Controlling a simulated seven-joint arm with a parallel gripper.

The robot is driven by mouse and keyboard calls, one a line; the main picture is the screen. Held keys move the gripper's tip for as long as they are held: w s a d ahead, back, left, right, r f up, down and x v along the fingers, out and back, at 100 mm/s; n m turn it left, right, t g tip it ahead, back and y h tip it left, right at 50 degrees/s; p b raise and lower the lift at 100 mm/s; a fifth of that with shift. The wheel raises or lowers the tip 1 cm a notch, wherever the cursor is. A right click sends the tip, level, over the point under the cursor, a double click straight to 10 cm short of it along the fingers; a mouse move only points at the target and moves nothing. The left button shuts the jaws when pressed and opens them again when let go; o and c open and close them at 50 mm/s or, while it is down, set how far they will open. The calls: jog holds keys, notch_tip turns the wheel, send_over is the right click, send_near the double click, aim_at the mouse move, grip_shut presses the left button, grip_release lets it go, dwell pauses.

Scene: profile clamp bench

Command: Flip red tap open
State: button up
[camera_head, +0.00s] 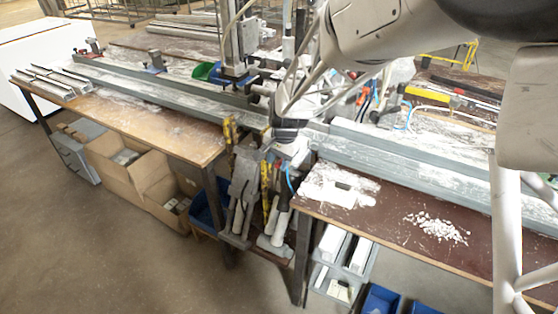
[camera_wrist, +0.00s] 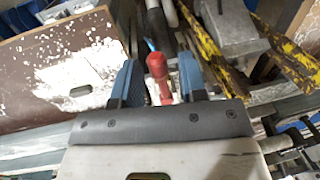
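The red tap (camera_wrist: 156,66) shows in the wrist view as a red knob with a narrower red stem, between my two blue fingers. My gripper (camera_wrist: 159,78) is open, with a gap visible on both sides of the tap. I cannot tell how far the tap lies beyond the fingertips. In the head view my gripper (camera_head: 283,160) is at the gap between the two bench tops, above hanging tools. The red tap cannot be made out there, and my arm covers part of that area.
Long grey metal profiles (camera_head: 165,92) run across the benches. Yellow clamps (camera_wrist: 215,62) and hammers (camera_head: 240,195) hang at the bench gap, close to my gripper. The right bench top (camera_head: 395,222) carries white debris. Cardboard boxes (camera_head: 130,165) and blue bins (camera_head: 381,300) stand below.

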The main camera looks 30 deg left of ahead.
jog(key=shift+o, duration=0.3)
jog(key=shift+r, duration=0.1)
notch_tip(320, 180, up, 7)
jog(key=d, duration=0.1)
jog(key=shift+d+r, duration=0.15)
jog(key=shift+r, duration=0.05)
dwell(0.4)
dwell(0.3)
jog(key=s+d+r, duration=0.2)
jog(key=d+r, duration=0.1)
jog(key=d, duration=0.7)
jog(key=s+d+r+t, duration=0.1)
jog(key=d+r, duration=0.3)
jog(key=d, duration=0.6)
jog(key=s+d+r, duration=0.2)
jog(key=d+r, duration=0.1)
jog(key=d, duration=0.7)
jog(key=s+d+t+h, duration=0.1)
jog(key=s+d+h, duration=0.1)
jog(key=s+d, duration=1.7)
jog(key=shift+s+d+f+t, duration=0.25)
jog(key=shift+d+f+t, duration=0.1)
jog(key=shift+d, duration=0.9)
